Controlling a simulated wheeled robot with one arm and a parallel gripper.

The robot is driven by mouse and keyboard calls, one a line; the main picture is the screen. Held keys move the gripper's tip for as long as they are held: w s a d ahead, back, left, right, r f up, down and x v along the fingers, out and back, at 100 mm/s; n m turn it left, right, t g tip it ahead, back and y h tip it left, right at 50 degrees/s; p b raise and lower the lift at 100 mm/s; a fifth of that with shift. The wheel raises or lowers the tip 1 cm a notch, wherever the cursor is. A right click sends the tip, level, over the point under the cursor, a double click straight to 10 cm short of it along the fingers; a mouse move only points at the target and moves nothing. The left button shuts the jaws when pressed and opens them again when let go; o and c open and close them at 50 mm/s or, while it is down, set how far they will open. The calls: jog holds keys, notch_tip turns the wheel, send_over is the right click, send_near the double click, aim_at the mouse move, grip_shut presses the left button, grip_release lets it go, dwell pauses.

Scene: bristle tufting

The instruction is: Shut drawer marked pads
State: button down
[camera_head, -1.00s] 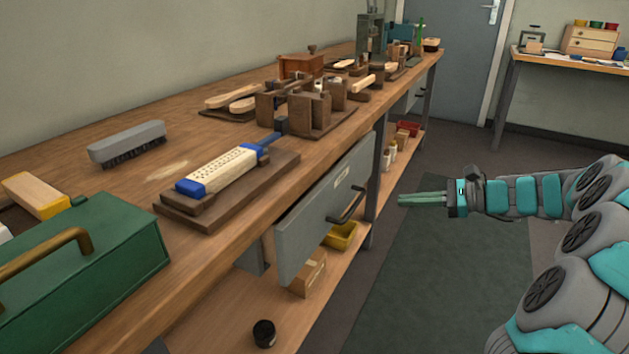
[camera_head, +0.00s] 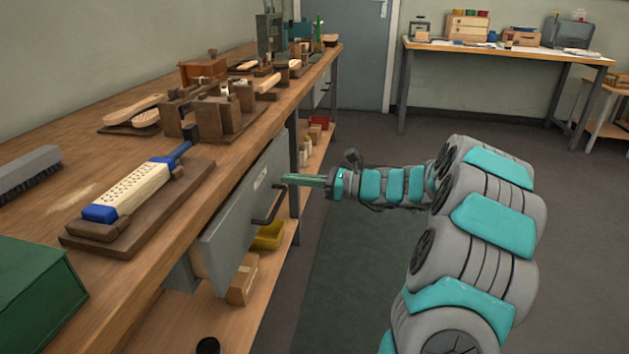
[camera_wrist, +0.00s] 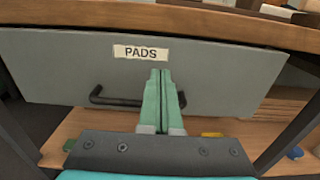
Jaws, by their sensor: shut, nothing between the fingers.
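The grey drawer (camera_head: 236,222) under the workbench stands partly open, its side showing behind the front panel. In the wrist view the drawer front (camera_wrist: 215,75) bears a label reading PADS (camera_wrist: 141,53). Its dark bar handle (camera_head: 268,207) is below the label, and in the wrist view my fingers cover part of it. My gripper (camera_head: 287,179) is shut and empty, its green fingers pointing at the drawer front.
The wooden workbench (camera_head: 205,182) carries a brush body in a fixture (camera_head: 130,195), a grey brush (camera_head: 25,172) and a green box (camera_head: 35,300). A lower shelf holds a yellow bin (camera_head: 269,236) and a cardboard box (camera_head: 243,282). The floor to the right is clear.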

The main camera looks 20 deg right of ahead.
aim_at(265, 174)
jog(key=shift+x, duration=2)
jog(key=p+x, duration=0.1)
jog(key=x, duration=0.2)
jog(key=shift+w+a+r+p, duration=0.15)
jog(key=shift+r+p, duration=0.1)
jog(key=shift+p, duration=0.1)
jog(key=shift+w+a+f, duration=0.15)
jog(key=shift+w+a, duration=0.2)
jog(key=shift+a, duration=0.1)
